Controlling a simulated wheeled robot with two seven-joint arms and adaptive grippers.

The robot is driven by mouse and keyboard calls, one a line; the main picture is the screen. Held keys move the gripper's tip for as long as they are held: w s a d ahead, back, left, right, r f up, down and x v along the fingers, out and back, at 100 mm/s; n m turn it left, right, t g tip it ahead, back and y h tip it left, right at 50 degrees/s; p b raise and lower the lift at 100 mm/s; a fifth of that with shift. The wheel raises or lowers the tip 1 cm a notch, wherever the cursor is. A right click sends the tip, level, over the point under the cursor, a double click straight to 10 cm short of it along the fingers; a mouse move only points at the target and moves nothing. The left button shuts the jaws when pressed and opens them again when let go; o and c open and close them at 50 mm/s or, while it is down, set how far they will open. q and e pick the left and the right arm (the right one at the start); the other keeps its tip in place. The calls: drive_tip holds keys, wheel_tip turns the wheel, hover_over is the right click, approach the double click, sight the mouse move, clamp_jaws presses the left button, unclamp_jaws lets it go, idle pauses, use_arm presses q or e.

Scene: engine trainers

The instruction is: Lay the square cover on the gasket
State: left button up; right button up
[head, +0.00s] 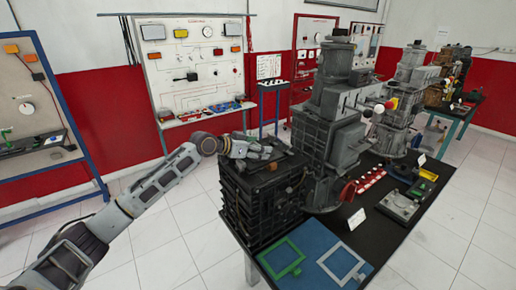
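Two thin square outlines lie flat on a blue mat (310,238) at the table's near end: a green square frame (264,270) on the left and a light grey square frame (328,268) on the right. I cannot tell which is the gasket. A grey square plate (398,206) with a raised middle lies farther right on the table; I cannot tell whether it is the cover. My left gripper (268,152) is over the top of a black ribbed box (262,205), behind the mat. Its fingers are too small to read, and no held thing is clear. My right gripper is not in view.
A tall grey engine block (330,125) stands on the black table (375,240) right of the box, with another engine (405,95) behind. A white card (356,219), a red-and-white strip (370,181) and a yellow-edged tray (428,175) lie nearby.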

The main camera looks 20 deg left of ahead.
use_arm(q)
drive_tip(key=shift+r, duration=0.15)
drive_tip(key=o, duration=1.5)
drive_tip(key=shift+c, duration=0.2)
drive_tip(key=shift+o, duration=0.3)
drive_tip(key=shift+f, duration=0.2)
drive_tip(key=shift+v, duration=5.8)
drive_tip(key=shift+s+a+r, duration=0.15)
